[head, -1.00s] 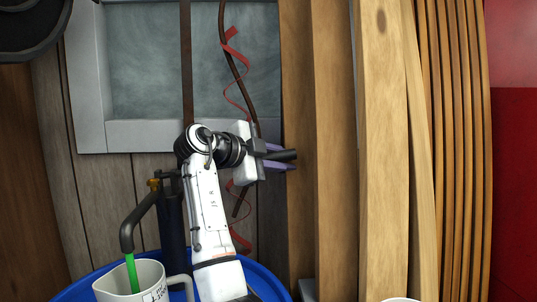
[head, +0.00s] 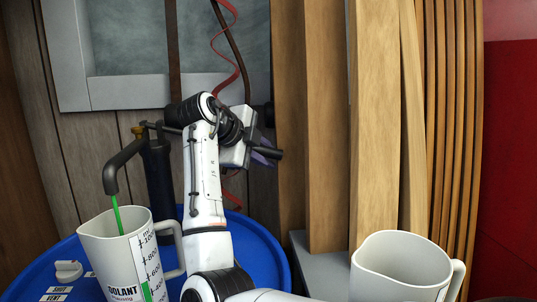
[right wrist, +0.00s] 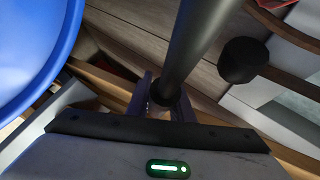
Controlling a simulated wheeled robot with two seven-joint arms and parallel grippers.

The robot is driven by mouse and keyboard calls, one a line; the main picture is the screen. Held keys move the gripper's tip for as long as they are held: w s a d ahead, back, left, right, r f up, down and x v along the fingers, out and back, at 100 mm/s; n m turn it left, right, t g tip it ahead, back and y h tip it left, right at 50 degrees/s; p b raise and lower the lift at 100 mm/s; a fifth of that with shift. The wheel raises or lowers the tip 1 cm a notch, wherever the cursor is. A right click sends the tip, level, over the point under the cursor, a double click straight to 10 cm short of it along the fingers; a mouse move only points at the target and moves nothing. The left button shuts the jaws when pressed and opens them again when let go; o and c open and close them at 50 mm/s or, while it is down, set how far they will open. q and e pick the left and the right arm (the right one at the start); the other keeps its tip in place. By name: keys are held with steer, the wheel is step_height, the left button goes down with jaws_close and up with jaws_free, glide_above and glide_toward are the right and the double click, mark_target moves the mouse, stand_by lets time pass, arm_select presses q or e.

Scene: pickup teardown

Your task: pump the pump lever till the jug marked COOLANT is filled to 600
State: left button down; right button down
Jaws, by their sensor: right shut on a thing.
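The COOLANT jug (head: 118,262) is pale grey and stands upright on the blue drum top under the pump spout (head: 112,172). A green stream falls from the spout into it. The green strip on its gauge reaches about the 400 mark, as near as I can read. The pump body (head: 158,182) is a dark column behind the jug. My right gripper (head: 264,152) is shut on the end of the dark pump lever (right wrist: 200,45), to the right of the pump. My arm hides the middle of the lever in the head view. My left gripper is not in view.
A second pale jug (head: 405,262) stands at the lower right; its label is mostly out of view. The blue drum top (head: 262,262) carries a white knob (head: 68,271) with a VENT label. Wooden boards (head: 375,130) stand close to the right of my gripper. A red spiral cord hangs behind it.

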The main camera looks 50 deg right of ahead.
steer(key=c, duration=1.6)
jaws_free()
steer(key=shift+o, duration=0.2)
steer(key=v, duration=1)
steer(key=shift+a+r, duration=0.15)
